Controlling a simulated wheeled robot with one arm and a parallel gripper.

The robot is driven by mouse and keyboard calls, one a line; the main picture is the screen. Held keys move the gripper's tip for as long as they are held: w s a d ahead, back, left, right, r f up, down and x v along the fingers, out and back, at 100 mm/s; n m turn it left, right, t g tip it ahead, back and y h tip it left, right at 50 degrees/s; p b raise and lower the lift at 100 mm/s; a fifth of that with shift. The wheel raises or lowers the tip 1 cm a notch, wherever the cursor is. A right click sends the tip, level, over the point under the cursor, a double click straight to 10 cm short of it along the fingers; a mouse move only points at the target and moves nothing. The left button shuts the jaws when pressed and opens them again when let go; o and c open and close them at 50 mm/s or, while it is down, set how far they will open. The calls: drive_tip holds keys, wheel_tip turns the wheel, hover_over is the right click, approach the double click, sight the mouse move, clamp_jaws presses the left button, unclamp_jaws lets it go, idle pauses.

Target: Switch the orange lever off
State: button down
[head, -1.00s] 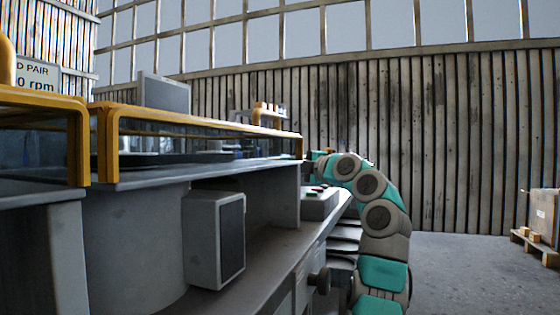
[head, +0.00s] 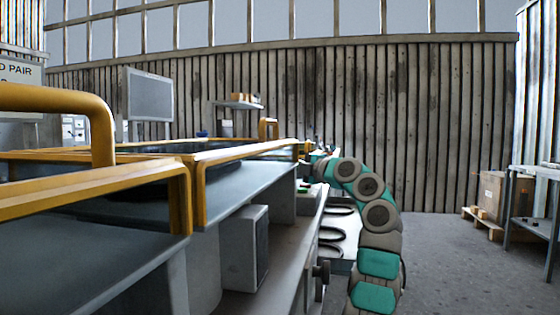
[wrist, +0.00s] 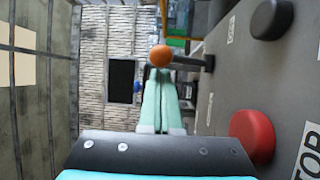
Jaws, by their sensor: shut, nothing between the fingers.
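The orange lever shows in the wrist view as a round orange knob (wrist: 160,55) on a dark shaft (wrist: 190,61) that sticks out from a grey panel (wrist: 222,88) on the right. My gripper (wrist: 160,72) is shut and empty. Its two teal fingers lie together, and their tips are right at the knob. I cannot tell whether they touch it. In the head view my arm reaches to the bench's far end, and the lever cannot be made out there.
A red button (wrist: 252,135) and a black knob (wrist: 270,18) stand on the same panel near the lever. In the head view, yellow rails (head: 235,160) edge the bench on the left. Open floor (head: 450,260) lies to the right, with a box (head: 490,195) on a pallet.

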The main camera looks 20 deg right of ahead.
drive_tip(key=shift+s+d, duration=0.1)
drive_tip(key=b+v, duration=0.1)
drive_tip(key=v, duration=0.6)
drive_tip(key=shift+s+d, duration=0.15)
drive_tip(key=shift+s, duration=0.15)
